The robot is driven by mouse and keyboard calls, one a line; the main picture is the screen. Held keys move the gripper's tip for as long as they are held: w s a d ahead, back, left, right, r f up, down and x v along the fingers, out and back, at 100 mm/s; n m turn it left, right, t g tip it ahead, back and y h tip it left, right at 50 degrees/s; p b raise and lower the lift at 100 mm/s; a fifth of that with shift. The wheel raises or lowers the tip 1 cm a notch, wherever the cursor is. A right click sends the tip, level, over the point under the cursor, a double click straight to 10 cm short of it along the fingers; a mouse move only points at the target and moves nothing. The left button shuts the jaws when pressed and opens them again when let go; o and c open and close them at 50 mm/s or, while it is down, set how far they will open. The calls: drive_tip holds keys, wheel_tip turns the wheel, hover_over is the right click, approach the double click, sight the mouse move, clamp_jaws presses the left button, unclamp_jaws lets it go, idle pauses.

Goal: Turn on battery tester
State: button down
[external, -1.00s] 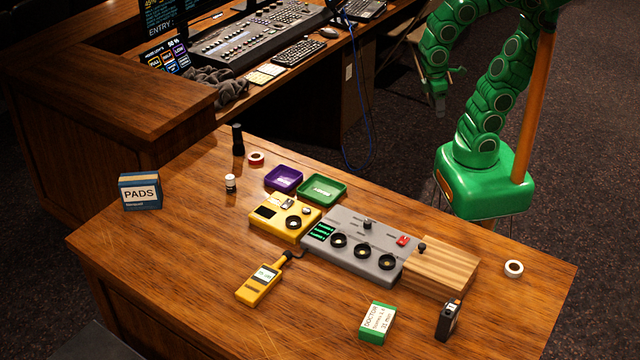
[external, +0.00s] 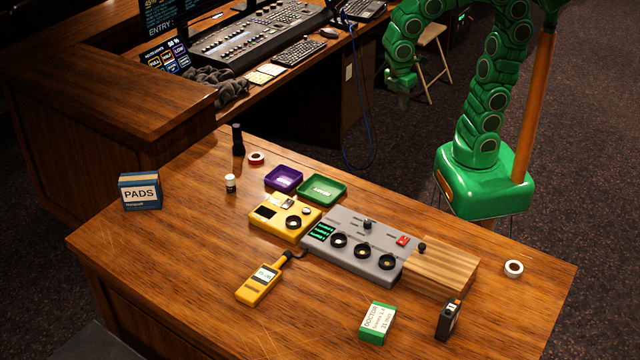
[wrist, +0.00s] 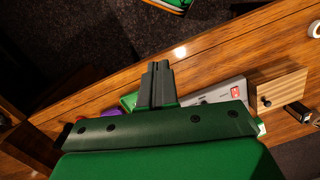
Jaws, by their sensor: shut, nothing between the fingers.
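A yellow box (external: 285,216) with a dark display, a black ring and a small silver part on top stands on the wooden desk; it looks like the battery tester. A yellow handheld meter (external: 262,283) with a lit screen lies in front of it. My gripper (external: 403,98) is in the air behind the desk, well away from the yellow box. In the wrist view my gripper (wrist: 158,68) is shut and empty, its fingers together. The yellow box cannot be made out there.
A grey panel (external: 345,262) with black rings and a red switch stands right of the yellow box. Purple (external: 283,171) and green (external: 340,184) trays lie behind. A wooden block (external: 441,268) stands to the right. The desk's left part is mostly clear.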

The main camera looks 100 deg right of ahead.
drive_tip(key=w+a+n, duration=0.2)
drive_tip(key=w+n, duration=0.4)
drive_tip(key=w, duration=0.7)
drive_tip(key=n, duration=1.5)
hover_over(290, 201)
drive_tip(key=w+a, duration=0.1)
wheel_tip(290, 201, down, 9)
drive_tip(key=shift+w+t+h, duration=0.2)
drive_tip(key=shift+t+h, duration=0.1)
drive_tip(key=shift+h, duration=0.1)
drive_tip(key=shift+a+f, duration=0.1)
drive_tip(key=shift+f, duration=0.05)
drive_tip(key=f, duration=0.4)
drive_tip(key=s+f, duration=0.1)
drive_tip(key=f, duration=0.4)
drive_tip(key=d+f, duration=0.1)
drive_tip(key=f, duration=0.3)
drive_tip(key=shift+s+d+f, duration=0.1)
drive_tip(key=shift+s+f, duration=0.05)
drive_tip(key=shift+f, duration=0.25)
drive_tip(key=shift+f, duration=0.2)
drive_tip(key=shift+w+a+r, duration=0.25)
drive_tip(key=shift+w+a, duration=0.25)
